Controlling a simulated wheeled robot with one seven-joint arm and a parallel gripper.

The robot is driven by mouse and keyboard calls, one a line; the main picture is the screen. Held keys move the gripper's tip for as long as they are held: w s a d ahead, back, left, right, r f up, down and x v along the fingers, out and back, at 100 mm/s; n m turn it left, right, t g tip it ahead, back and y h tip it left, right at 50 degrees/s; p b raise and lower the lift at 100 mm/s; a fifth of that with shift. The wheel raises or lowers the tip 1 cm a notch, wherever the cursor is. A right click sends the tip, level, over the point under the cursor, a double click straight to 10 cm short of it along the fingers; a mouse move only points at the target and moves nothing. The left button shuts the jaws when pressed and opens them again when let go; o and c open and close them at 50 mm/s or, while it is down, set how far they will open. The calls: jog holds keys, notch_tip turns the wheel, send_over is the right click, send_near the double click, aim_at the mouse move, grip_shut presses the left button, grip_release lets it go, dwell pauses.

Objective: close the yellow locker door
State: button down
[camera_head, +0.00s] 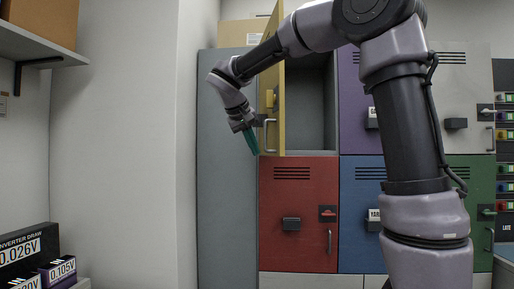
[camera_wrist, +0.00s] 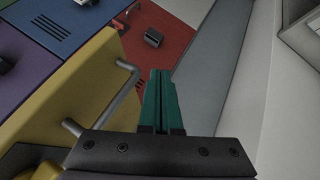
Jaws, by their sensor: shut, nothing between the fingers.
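The yellow locker door (camera_head: 272,95) stands open, swung outward toward me, with the grey inside of its compartment (camera_head: 308,105) showing. It also fills the left of the wrist view (camera_wrist: 85,85), with its metal bar handle (camera_wrist: 122,92). My gripper (camera_head: 252,141) is at the door's left side, low by the handle (camera_head: 267,133). Its teal fingers (camera_wrist: 160,90) are together and empty, pointing down past the door. In the wrist view they lie just right of the handle; I cannot tell whether they touch the door.
A red locker (camera_head: 298,212) is below the open compartment, a purple one (camera_head: 356,105) to its right. A blue locker (camera_head: 360,240) and green one (camera_head: 470,180) stand lower right. A grey panel (camera_head: 226,190) and wall are left. A shelf (camera_head: 30,45) is upper left.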

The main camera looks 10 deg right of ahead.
jog(key=shift+w+d, duration=0.1)
jog(key=shift+d, duration=0.4)
jog(key=shift+d, duration=0.1)
